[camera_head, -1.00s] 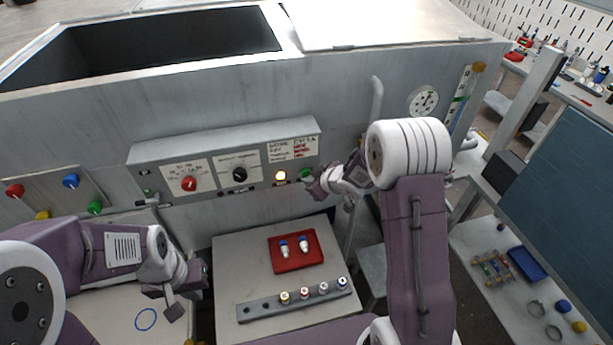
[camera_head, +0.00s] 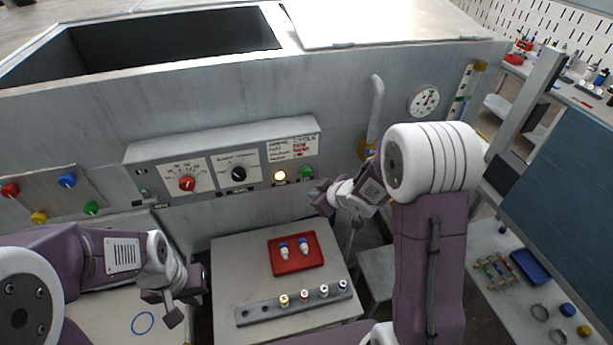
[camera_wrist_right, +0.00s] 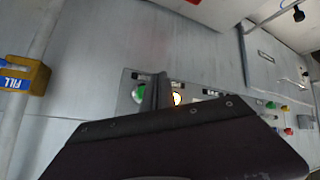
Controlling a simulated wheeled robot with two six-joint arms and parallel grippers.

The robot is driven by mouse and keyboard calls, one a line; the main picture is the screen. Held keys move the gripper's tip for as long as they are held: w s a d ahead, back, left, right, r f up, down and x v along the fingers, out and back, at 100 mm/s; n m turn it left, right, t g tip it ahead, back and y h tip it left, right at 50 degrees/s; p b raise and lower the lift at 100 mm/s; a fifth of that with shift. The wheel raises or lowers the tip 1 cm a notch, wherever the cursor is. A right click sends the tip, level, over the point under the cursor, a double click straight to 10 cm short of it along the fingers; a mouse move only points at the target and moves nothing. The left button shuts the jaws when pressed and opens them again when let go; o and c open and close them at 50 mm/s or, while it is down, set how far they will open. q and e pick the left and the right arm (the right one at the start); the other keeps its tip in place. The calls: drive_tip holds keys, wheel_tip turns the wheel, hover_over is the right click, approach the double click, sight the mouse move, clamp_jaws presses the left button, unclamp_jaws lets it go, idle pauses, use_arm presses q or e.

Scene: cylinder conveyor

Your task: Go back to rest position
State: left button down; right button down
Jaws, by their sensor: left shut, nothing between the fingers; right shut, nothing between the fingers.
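My right gripper (camera_head: 320,197) is shut and empty, held up in front of the control panel (camera_head: 226,170), just below the green button (camera_head: 306,173) in the head view. In the right wrist view its dark fingers (camera_wrist_right: 160,95) point at the panel, between the green button (camera_wrist_right: 138,93) and the lit lamp (camera_wrist_right: 177,98). Whether it touches the panel is hard to tell, but a gap seems to show. My left gripper (camera_head: 188,299) is shut and empty, low at the left of the small table.
A grey table (camera_head: 228,265) bears a red tray (camera_head: 312,264) with two blue-capped cylinders and a grey rack (camera_head: 256,314) with several cylinders. A vertical pipe (camera_head: 376,105) stands near my right arm. A blue tray (camera_head: 531,266) lies on the right bench.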

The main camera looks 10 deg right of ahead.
idle(0.6)
drive_tip(key=s+d+f+m+g+h+b, duration=0.1)
drive_tip(key=s+f+m+g+b, duration=0.2)
drive_tip(key=s, duration=0.8)
drive_tip(key=s+d+f+m+g+h+b, duration=0.1)
drive_tip(key=s+f+m+g+b, duration=0.3)
drive_tip(key=s+f+b, duration=0.4)
drive_tip(key=s+f+m+h, duration=0.1)
drive_tip(key=s, duration=0.2)
drive_tip(key=shift+s+f+g, duration=0.15)
drive_tip(key=shift+f+g, duration=0.15)
